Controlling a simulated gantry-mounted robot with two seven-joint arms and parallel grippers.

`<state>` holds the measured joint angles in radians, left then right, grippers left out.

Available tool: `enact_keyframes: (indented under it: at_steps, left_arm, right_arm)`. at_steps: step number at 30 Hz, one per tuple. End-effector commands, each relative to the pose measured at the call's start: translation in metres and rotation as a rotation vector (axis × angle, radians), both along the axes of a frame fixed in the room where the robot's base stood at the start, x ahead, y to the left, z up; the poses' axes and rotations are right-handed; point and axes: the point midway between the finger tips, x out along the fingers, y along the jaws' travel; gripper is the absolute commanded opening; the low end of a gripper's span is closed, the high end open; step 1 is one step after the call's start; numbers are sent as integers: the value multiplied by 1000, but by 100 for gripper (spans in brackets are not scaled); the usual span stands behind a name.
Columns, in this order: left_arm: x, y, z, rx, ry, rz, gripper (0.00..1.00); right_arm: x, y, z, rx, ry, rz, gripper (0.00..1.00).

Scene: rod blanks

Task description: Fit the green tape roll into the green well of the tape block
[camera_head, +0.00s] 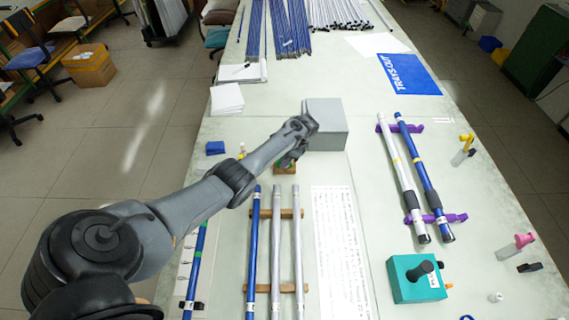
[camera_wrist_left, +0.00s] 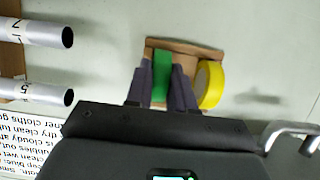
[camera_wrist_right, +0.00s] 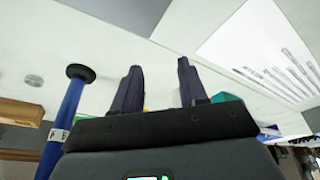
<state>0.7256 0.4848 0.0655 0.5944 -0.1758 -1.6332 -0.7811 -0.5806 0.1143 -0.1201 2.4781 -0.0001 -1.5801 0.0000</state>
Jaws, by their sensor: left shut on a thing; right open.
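The green tape roll (camera_wrist_left: 161,77) shows edge-on in the left wrist view, between the two fingers of my left gripper (camera_wrist_left: 161,92), which is shut on it. The brown tape block (camera_wrist_left: 185,45) lies directly beyond and beneath the roll. A yellow tape roll (camera_wrist_left: 210,85) stands at the block's right side. My fingers and the roll hide the green well, and I cannot tell whether the roll is inside it. In the head view my left gripper (camera_head: 288,160) is over the block (camera_head: 284,169). My right gripper (camera_wrist_right: 158,88) is open and empty.
A grey box (camera_head: 326,125) stands close behind and right of the left gripper. Silver and blue rods (camera_head: 276,250) lie on wooden rests in front. A printed sheet (camera_head: 340,250) lies right of them. A teal block (camera_head: 415,280) is at the front right.

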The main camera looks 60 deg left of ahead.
Motion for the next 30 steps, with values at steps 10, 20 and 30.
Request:
enact_keyframes:
  at_steps: [10,20,30]
  left_arm:
    - [0,0,-2,-1,-1,0,0]
    - [0,0,-3,0,-1,0,48]
    - [0,0,3,0,-1,0,48]
  right_arm:
    - [0,-1,0,-3,-3,2,43]
    - [0,-2,-2,-10,-3,7,43]
    - [0,-2,3,-7,-3,5,43]
